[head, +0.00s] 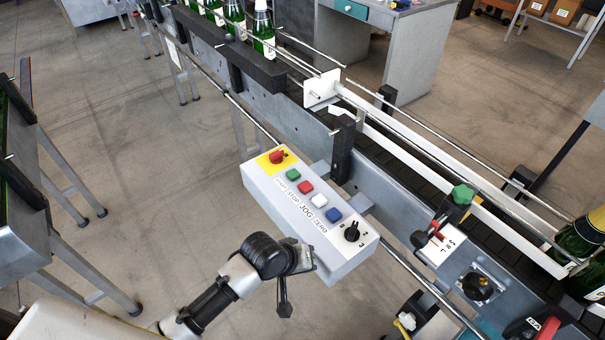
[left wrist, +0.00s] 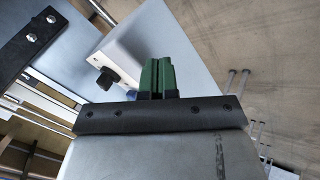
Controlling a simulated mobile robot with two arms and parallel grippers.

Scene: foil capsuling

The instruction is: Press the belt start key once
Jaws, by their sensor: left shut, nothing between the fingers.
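The grey-white control box (head: 345,262) is fixed beside the conveyor in the head view. Its top carries a green key (head: 293,174) by the START lettering, then a red key (head: 306,187), a white key (head: 319,200) and a blue key (head: 334,214). My left arm reaches in from the lower left, its hand at the box's near side, apart from the green key. My left gripper (left wrist: 158,76) shows green fingers, shut and empty, in the left wrist view. My right gripper is out of view.
A red emergency button (head: 277,157) on yellow and a black selector knob (head: 352,231) sit at opposite ends of the box. The conveyor (head: 300,115) with rails runs behind it, carrying green bottles (head: 262,33). Bare floor (head: 140,170) lies to the left.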

